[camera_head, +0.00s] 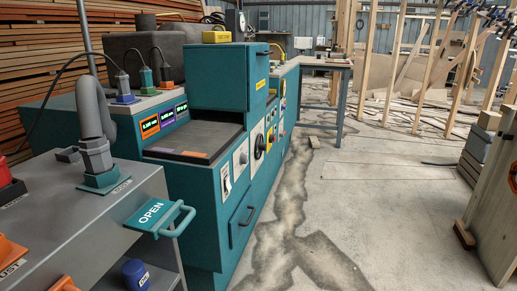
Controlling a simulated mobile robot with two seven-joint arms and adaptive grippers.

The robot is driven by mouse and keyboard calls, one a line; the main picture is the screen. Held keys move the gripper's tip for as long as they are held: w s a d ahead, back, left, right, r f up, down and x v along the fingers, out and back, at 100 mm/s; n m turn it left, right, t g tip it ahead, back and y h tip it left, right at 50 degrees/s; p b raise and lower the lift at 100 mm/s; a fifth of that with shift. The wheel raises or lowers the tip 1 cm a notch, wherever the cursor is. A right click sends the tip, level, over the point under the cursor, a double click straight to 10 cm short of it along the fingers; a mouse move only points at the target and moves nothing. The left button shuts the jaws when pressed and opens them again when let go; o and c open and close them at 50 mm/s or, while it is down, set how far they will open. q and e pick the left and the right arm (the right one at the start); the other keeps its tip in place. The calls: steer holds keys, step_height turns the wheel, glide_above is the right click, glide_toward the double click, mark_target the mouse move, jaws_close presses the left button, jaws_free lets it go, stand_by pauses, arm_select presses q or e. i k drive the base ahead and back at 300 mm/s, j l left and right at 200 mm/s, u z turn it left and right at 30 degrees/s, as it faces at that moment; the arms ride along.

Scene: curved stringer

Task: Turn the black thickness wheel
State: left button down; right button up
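The black thickness wheel (260,147) is a dark round handwheel on a light panel on the right-hand side of the teal machine (199,191). It is seen at a steep angle, so its turned position cannot be told. Other controls sit on panels beside it. Three lit readouts (164,119) face me on the machine's near end, too small to read surely. Neither of my grippers shows in the view.
A grey cabinet (60,222) with a teal OPEN handle (168,217) stands at the near left, with a grey elbow pipe (91,119) on it. Wooden panels (500,200) stand at the right. The concrete floor (345,205) between is mostly clear.

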mark_target(260, 146)
steer(key=i+l+z, duration=0.25)
steer(key=i+z, duration=0.3)
steer(key=i+l+z, duration=0.2)
steer(key=i, duration=0.65)
steer(key=i+z, duration=0.2)
steer(key=i, duration=0.6)
steer(key=i+l+u, duration=0.1)
steer(key=i+u, duration=0.25)
steer(key=i+l+u, duration=0.2)
steer(key=i+u, duration=0.2)
steer(key=i+l+u, duration=0.55)
steer(key=u, duration=0.25)
steer(key=i+l+u, duration=0.15)
steer(key=u, duration=0.25)
steer(key=i+l+u, duration=0.1)
steer(key=l+u, duration=0.35)
